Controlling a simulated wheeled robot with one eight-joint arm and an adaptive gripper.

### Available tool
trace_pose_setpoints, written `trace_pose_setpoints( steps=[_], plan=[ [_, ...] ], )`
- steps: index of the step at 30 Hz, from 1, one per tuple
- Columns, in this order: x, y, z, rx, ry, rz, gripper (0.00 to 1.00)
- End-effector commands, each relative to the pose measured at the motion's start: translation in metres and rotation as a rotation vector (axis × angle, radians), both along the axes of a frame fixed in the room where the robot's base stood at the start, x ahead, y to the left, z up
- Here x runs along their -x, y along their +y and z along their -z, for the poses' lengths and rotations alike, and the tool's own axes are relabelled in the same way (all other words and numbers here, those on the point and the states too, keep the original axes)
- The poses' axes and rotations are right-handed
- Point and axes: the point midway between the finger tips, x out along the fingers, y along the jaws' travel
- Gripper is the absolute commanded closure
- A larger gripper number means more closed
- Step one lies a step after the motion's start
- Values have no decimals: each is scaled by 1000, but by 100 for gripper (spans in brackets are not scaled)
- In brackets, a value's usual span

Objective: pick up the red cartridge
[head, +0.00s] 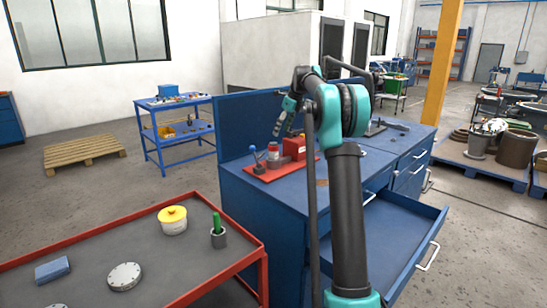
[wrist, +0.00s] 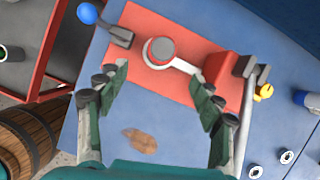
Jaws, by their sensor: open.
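A red-topped cylinder with a pale band, which looks like the cartridge (head: 273,152), stands on a red plate (head: 262,178) on the blue workbench. In the wrist view the cartridge (wrist: 160,49) is seen from above, with a pale bar reaching right from it toward a red block (wrist: 222,70). My gripper (wrist: 160,82) is open and empty, its two fingers spread wide above the plate. In the picture the cartridge lies just beyond and between the fingertips. In the head view my gripper (head: 285,120) hangs above the plate; its height over the cartridge is hard to judge.
A blue-knobbed lever (wrist: 88,14) stands left of the cartridge. A brownish patch (wrist: 139,141) lies on the benchtop. The bench has a raised back panel (head: 262,118) and an open drawer (head: 385,235). A red-rimmed cart (head: 120,240) stands at lower left.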

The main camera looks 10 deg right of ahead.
Motion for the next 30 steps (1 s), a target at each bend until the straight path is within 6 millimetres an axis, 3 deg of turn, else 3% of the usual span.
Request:
trace_pose_setpoints(
  steps=[9,19,30],
  plan=[
    [-14,16,52,1,0,-2,34],
    [-20,22,70,1,0,-2,34],
    [-32,33,110,1,-1,-2,34]
  ],
)
